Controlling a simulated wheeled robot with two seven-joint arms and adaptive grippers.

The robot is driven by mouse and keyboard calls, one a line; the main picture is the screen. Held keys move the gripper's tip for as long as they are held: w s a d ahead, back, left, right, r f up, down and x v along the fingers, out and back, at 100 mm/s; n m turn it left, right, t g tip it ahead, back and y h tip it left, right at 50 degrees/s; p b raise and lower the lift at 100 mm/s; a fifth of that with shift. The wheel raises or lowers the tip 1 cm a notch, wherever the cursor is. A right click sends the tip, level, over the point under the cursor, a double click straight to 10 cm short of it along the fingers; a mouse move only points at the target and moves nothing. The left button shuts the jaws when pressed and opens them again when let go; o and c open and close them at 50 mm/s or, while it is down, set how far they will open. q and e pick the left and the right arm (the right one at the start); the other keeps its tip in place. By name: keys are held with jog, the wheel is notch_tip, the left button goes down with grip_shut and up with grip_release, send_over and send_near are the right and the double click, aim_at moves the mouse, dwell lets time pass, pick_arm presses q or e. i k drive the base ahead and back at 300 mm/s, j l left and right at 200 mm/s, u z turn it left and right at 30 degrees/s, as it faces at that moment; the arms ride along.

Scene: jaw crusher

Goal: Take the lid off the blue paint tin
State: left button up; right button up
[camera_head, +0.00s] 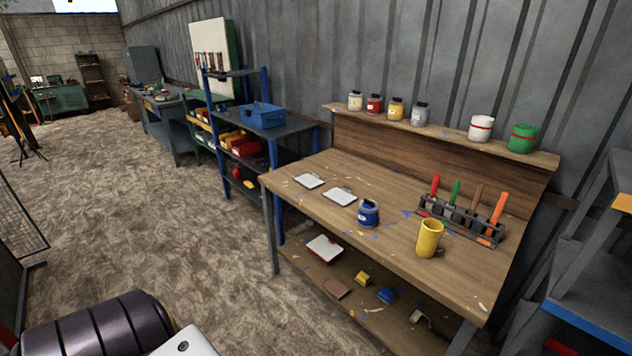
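The blue paint tin (368,213) stands upright on the wooden workbench (310,213), near its front edge. It has a pale label band. Its top looks dark, and at this size I cannot tell details of the lid. Neither of my grippers shows in this view. A dark ribbed part and a white part at the bottom left look like parts of my own body, well away from the tin.
A yellow cup (429,238) stands right of the tin, before a dark rack (462,220) of coloured-handled tools. Two white-and-grey flat items (340,196) lie left of it. A shelf (440,132) behind holds several jars and tins.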

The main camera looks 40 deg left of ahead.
aim_at(369, 204)
jog(key=i+j+u, duration=0.2)
jog(key=j, duration=0.2)
jog(key=j+u, duration=0.2)
jog(key=j, duration=0.2)
jog(key=i+j+u, duration=0.2)
jog(key=j, duration=0.2)
jog(key=i+j+u, duration=0.2)
jog(key=j, duration=0.15)
